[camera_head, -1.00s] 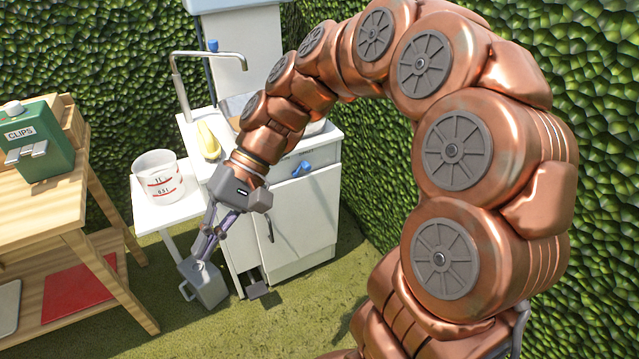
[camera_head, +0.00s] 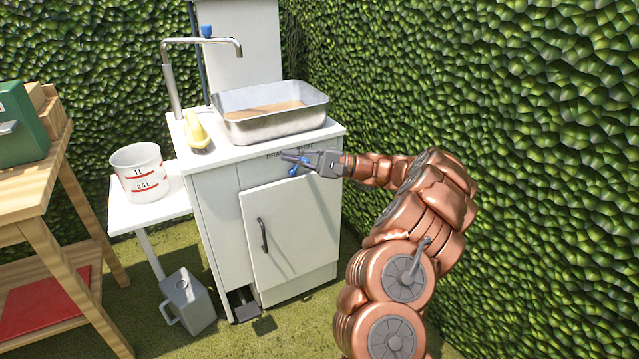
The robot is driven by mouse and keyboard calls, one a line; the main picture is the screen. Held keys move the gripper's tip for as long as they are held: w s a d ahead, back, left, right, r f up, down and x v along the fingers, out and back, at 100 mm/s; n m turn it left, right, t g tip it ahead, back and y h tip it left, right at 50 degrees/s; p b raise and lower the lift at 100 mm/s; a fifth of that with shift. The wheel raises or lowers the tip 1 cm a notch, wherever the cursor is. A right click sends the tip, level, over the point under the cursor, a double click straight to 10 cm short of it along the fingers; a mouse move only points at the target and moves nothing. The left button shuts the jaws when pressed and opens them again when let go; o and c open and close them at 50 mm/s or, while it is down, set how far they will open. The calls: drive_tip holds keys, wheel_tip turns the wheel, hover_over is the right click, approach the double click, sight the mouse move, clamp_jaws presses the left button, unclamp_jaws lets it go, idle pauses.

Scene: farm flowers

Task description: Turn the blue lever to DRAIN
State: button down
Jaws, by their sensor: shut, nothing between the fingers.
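The blue lever (camera_head: 294,170) is on the front panel of the white sink cabinet, under the counter edge. The DRAIN label (camera_head: 273,155) is above it to the left and the SHUT label (camera_head: 304,147) above it to the right. My gripper (camera_head: 287,157) is shut and empty, reaching in from the right with its fingers pointing left across the lever. It hides part of the lever, so its exact angle is unclear. I cannot tell whether the fingers touch it.
A metal basin (camera_head: 272,126) with brown contents sits on the counter beside a tap (camera_head: 170,80) and a yellow item (camera_head: 197,132). A cabinet door (camera_head: 290,235) is below the lever. A white bucket (camera_head: 140,175) and grey jug (camera_head: 188,303) stand left. A hedge (camera_head: 480,90) borders the right.

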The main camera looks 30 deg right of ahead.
drive_tip(key=s+d+f+m+t+h+b, duration=0.1)
drive_tip(key=d+f+m+t+h+b, duration=0.1)
drive_tip(key=d+f, duration=0.5)
drive_tip(key=s+d+f+m+t+h+b, duration=0.2)
drive_tip(key=d+f+t, duration=0.3)
drive_tip(key=d, duration=0.8)
wheel_tip(320, 180, down, 3)
drive_tip(key=shift+s+d+r+m+h+b, duration=0.1)
drive_tip(key=shift+s+d+m+h+b, duration=0.25)
drive_tip(key=shift+h+b, duration=0.4)
drive_tip(key=shift+w+a, duration=0.1)
drive_tip(key=shift+a, duration=0.1)
drive_tip(key=s+a+r+b+x, duration=0.1)
drive_tip(key=b+x, duration=0.3)
drive_tip(key=x, duration=0.8)
drive_tip(key=shift+a+r+b, duration=0.15)
drive_tip(key=shift+a+b, duration=0.2)
drive_tip(key=shift+a, duration=0.35)
